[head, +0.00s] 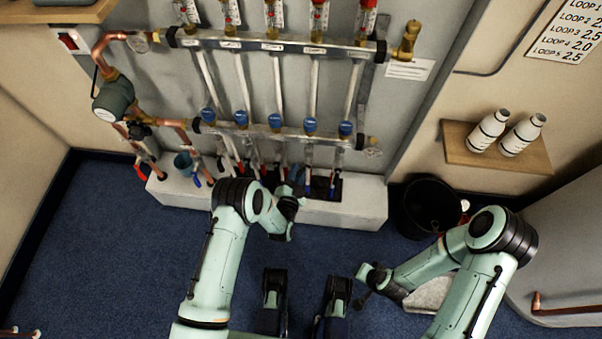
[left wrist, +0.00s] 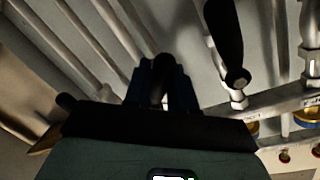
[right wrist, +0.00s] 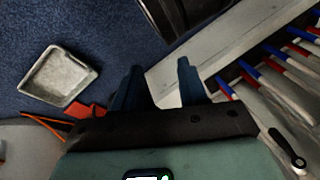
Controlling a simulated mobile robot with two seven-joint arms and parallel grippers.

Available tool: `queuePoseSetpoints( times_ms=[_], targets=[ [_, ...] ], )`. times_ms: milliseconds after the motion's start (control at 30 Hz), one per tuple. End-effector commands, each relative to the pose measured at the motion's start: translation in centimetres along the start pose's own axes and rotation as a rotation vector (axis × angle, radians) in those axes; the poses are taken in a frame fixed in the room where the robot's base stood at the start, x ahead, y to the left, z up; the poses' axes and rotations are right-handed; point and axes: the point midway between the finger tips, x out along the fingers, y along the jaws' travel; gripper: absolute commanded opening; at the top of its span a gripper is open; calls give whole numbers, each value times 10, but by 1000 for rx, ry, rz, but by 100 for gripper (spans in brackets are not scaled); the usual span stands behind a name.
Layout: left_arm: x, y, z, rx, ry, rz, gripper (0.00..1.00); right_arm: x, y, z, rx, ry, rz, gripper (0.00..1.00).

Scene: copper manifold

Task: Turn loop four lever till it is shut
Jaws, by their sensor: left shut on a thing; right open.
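The copper manifold has an upper bar (head: 275,45) and a lower bar (head: 258,131) with blue caps. My left gripper (head: 298,190) is below the lower bar, right of its middle, and its fingers are hard to make out there. In the left wrist view its fingers (left wrist: 160,88) are shut on a dark lever (left wrist: 159,72). I cannot tell from the frames which loop's lever this is. A second black lever (left wrist: 226,40) hangs free to its right. My right gripper (head: 366,282) is open and empty over the floor; its separated fingers show in the right wrist view (right wrist: 158,88).
A white plinth (head: 360,204) runs under the manifold. A black bucket (head: 420,215) stands at its right end. A grey tray (right wrist: 60,75) lies on the blue floor. Two white bottles (head: 488,131) stand on a wooden shelf (head: 470,150). Blue and red pipes (right wrist: 262,68) rise close together.

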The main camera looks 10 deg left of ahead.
Motion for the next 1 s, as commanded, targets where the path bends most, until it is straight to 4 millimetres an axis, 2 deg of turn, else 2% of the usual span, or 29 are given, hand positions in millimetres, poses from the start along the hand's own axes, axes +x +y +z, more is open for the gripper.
queuePoseSetpoints(
  times_ms=[200,600,1000],
  targets=[
    [-3,-10,-2,210,-32,2,0,-14,-5,16,-4,-49,-3,43],
    [-5,-23,-10,573,-85,2,0,-31,-10,38,-9,-117,-7,43],
    [-6,-32,-16,810,-124,0,0,-39,-12,48,-11,-147,-8,43]
  ],
)
